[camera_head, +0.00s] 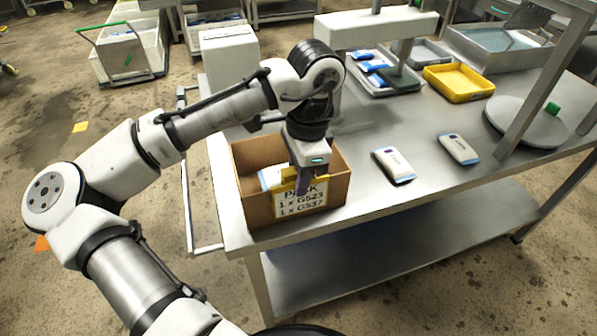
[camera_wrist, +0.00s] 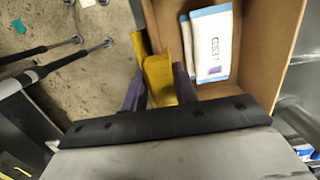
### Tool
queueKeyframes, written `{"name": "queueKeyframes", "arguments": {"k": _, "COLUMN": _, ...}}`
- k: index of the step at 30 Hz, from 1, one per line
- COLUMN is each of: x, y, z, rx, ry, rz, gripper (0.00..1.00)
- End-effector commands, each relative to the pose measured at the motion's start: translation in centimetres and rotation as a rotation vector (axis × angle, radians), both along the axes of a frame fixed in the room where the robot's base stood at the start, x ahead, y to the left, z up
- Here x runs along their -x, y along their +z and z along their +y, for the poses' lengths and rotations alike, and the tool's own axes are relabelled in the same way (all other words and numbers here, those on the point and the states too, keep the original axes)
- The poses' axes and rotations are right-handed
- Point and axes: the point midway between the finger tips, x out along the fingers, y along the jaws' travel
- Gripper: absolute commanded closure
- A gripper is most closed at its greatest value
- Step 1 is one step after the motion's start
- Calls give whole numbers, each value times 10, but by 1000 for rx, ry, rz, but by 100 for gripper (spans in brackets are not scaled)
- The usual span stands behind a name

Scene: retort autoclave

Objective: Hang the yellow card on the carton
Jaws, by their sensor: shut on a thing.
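The card (camera_head: 301,202) has a yellow edge and a white face reading "PACK", "1 x G523", "1 x G537". In the head view it lies against the outside of the open brown carton's (camera_head: 258,209) front wall, near the rim. My gripper (camera_head: 305,181) points down over this wall, shut on the card's yellow upper part. In the wrist view the yellow part (camera_wrist: 162,80) sits between my dark fingers (camera_wrist: 157,88), beside the carton's wall (camera_wrist: 278,78). Whether the card bears on the rim is hidden. White pouches (camera_wrist: 211,45) lie inside the carton.
Two white-and-blue pouches (camera_head: 392,165) (camera_head: 458,149) lie apart on the steel table (camera_head: 420,195), right of the carton. A yellow tray (camera_head: 458,83), a tray of pouches (camera_head: 380,72) and a round plate (camera_head: 527,122) stand behind. The carton sits near the table's front left corner.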

Motion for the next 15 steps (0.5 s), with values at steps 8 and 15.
{"name": "queueKeyframes", "arguments": {"k": 8, "x": 0, "y": -6, "z": 0, "rx": 0, "ry": 0, "rz": -1, "gripper": 94}}
{"name": "queueKeyframes", "arguments": {"k": 15, "x": 0, "y": -11, "z": 0, "rx": 0, "ry": 0, "rz": -1, "gripper": 94}}
